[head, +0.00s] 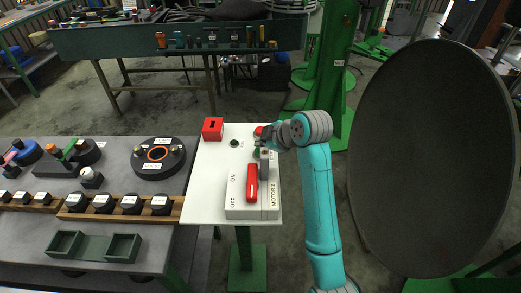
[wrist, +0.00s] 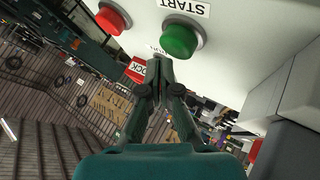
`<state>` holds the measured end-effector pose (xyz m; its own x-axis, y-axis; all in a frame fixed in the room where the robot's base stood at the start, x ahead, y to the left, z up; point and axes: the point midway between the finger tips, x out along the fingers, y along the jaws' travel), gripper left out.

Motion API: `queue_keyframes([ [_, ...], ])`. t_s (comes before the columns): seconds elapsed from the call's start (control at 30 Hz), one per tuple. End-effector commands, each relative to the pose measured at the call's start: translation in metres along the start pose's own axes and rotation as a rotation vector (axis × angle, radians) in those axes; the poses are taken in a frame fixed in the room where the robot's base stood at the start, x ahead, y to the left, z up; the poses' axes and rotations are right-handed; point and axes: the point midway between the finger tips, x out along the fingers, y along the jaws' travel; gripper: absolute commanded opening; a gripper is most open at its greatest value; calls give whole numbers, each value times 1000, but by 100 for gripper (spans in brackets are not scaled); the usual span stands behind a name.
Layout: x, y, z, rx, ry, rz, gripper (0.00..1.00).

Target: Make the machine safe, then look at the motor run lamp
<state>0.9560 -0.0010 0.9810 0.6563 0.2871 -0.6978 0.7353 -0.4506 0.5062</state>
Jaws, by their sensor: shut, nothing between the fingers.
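The white machine panel (head: 215,165) stands on a green post. On it is the grey MOTOR 2 switch box (head: 240,205) with a red handle (head: 252,185) and ON and OFF marks. A small dark round fitting (head: 234,143) sits near the panel's top; I cannot tell whether it is the motor run lamp. My gripper (head: 264,150) is above the panel, beyond the switch box. In the wrist view my gripper (wrist: 158,62) is shut and empty, close to a green button (wrist: 181,38) marked START. A red button (wrist: 112,18) is beside it. A label behind the fingers is partly hidden.
A red box (head: 212,128) with a dark slot stands at the panel's top left. The left bench (head: 150,240) holds several black knobs, a black disc (head: 158,157) and green trays. A large dark disc (head: 435,160) fills the right side.

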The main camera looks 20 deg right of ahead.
Motion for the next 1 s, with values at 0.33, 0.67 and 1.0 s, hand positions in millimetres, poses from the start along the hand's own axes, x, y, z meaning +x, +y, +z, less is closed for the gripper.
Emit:
queue_keyframes([
  [0.33, -2, 2, -2, 0, 1, 1, 0],
  [0.67, -19, 14, -14, -1, 2, 3, 0],
  [1.0, -36, 26, -26, 0, 1, 2, 0],
])
